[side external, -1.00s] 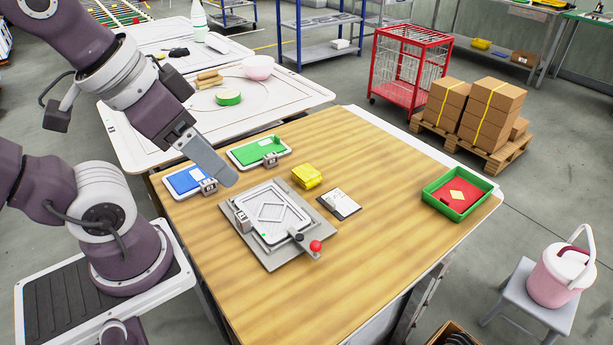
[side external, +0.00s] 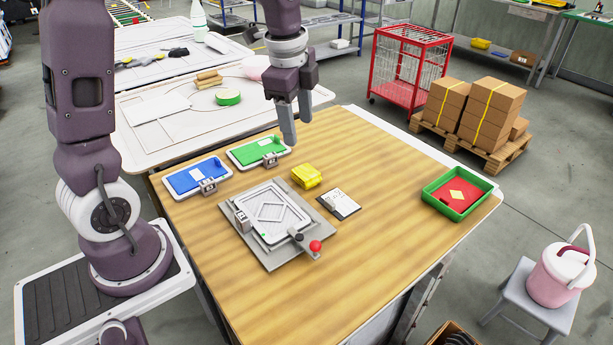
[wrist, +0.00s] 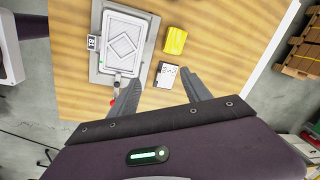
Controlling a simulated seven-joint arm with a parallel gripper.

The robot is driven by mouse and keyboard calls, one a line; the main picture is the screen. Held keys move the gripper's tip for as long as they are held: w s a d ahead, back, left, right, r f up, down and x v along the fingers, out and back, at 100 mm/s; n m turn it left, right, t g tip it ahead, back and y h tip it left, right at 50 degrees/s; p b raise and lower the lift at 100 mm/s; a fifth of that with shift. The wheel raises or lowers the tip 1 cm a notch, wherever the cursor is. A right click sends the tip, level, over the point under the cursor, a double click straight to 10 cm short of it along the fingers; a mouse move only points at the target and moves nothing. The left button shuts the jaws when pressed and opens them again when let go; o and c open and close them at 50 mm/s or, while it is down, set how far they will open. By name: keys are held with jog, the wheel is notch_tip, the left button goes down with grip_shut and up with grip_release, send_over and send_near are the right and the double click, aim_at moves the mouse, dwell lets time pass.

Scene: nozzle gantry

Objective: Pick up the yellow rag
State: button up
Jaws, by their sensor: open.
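The yellow rag (side external: 307,176) is a small folded bundle lying on the wooden table, behind the grey fixture and beside a white-and-black card. It also shows in the wrist view (wrist: 175,41), upper middle, beyond my fingertips. My gripper (side external: 296,142) points down above the table, up and behind the rag in the side view, near the green plate. The gripper is open, empty and not touching the rag.
The grey fixture (side external: 247,237) with a red-knobbed lever stands in front of the rag. The card (side external: 338,204) lies close at its right. Blue (side external: 184,181) and green (side external: 247,153) plates are at the back left. A green tray (side external: 435,201) sits right; the table between is clear.

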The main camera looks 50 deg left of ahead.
aim_at(306, 172)
jog(key=w+a+f+m, duration=0.1)
jog(key=w+a+f, duration=0.1)
jog(key=f, duration=0.1)
jog(key=w+a+f+m+g, duration=0.1)
jog(key=f+m, duration=0.1)
jog(key=f, duration=0.2)
jog(key=w+a+f+m, duration=0.2)
jog(key=f, duration=0.1)
jog(key=shift+w+a+f+g+h, duration=0.3)
jog(key=shift+m, duration=0.4)
jog(key=f, duration=0.8)
jog(key=shift+w+d, duration=0.15)
jog(key=shift+w, duration=0.1)
jog(key=shift+r, duration=0.1)
grip_shut()
notch_tip(306, 172, up, 10)
